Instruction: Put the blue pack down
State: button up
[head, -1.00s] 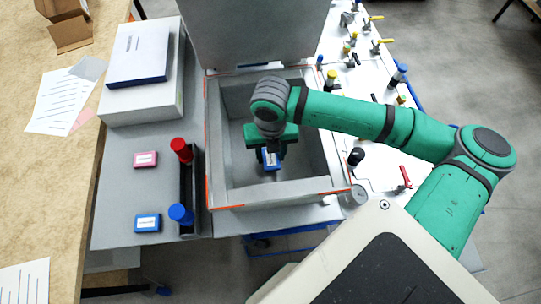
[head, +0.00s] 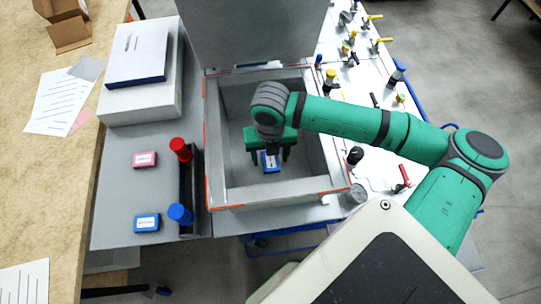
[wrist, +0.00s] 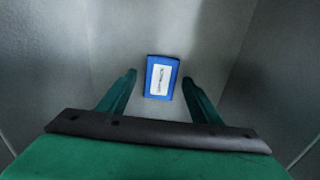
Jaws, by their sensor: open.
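The blue pack (head: 271,162), with a white label, lies on the floor of the open grey box (head: 281,199). In the wrist view the blue pack (wrist: 161,77) lies ahead of the fingertips, roughly midway between them, and neither finger touches it. My gripper (head: 269,155) is inside the box, over the pack. In the wrist view my gripper (wrist: 160,88) has its green fingers spread wide and empty. Part of the pack is hidden by my gripper in the head view.
A second blue pack (head: 147,222) and a pink pack (head: 145,159) lie on the grey surface left of the box.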

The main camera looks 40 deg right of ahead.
aim_at(270, 160)
notch_tip(270, 160, up, 12)
dwell(0.5)
jog(key=shift+w, duration=0.1)
